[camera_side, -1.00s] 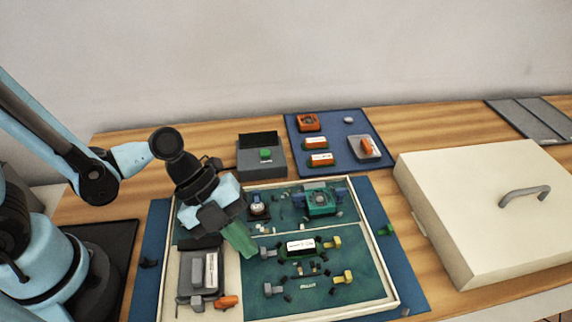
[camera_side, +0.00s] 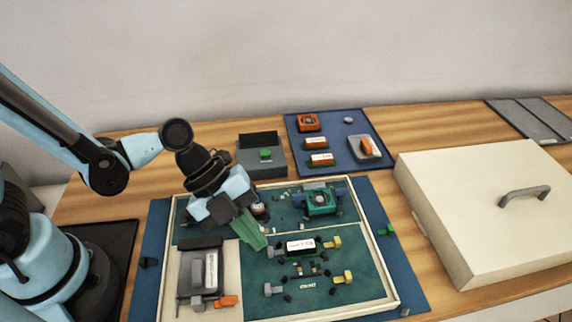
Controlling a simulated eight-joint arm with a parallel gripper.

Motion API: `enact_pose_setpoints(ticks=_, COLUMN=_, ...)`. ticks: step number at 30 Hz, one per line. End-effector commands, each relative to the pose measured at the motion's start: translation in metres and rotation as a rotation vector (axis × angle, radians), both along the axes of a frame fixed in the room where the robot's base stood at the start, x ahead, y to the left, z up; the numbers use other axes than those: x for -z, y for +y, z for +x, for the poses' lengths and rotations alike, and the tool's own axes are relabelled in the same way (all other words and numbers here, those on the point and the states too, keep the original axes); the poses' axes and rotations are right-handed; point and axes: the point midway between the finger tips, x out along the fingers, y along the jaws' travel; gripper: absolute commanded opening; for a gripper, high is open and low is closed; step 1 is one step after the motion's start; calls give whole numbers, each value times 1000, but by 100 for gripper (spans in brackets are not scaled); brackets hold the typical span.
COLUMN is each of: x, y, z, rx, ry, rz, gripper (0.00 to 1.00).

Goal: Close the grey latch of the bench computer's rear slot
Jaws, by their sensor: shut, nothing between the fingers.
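The bench computer (camera_side: 394,290) is an open cream-framed tray with teal boards. Its rear slot (camera_side: 301,247) holds a dark module with a white label. A small grey latch (camera_side: 276,252) stands at the slot's left end, and a yellow latch (camera_side: 334,242) stands at its right end. My gripper (camera_side: 258,243) points down and right, with its green fingers shut and empty. The fingertips are just left of the grey latch and partly cover it; I cannot tell whether they touch it. The latch's exact angle is too small to read.
A front slot with a grey latch (camera_side: 273,289) and a yellow latch (camera_side: 344,277) is nearby. A grey block (camera_side: 197,271) and orange piece (camera_side: 228,301) lie at left. A teal fan unit (camera_side: 320,202) stands behind. A cream cover (camera_side: 470,205) lies at right.

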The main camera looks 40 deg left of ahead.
Motion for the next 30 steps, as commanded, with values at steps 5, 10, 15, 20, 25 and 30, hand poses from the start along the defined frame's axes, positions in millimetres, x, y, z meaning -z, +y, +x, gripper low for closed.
enact_pose_setpoints(ticks=5, x=-14, y=12, z=-3, rx=-2, ry=3, rz=2, gripper=0)
enact_pose_setpoints(ticks=10, x=-27, y=22, z=-5, rx=-1, ry=5, rz=4, gripper=0)
enact_pose_setpoints(ticks=15, x=-41, y=33, z=-6, rx=-1, ry=6, rz=4, gripper=0)
enact_pose_setpoints(ticks=20, x=-53, y=43, z=-8, rx=-1, ry=6, rz=5, gripper=0)
enact_pose_setpoints(ticks=25, x=-64, y=51, z=-9, rx=1, ry=6, rz=6, gripper=0)
enact_pose_setpoints(ticks=30, x=-69, y=54, z=-10, rx=3, ry=8, rz=6, gripper=0)
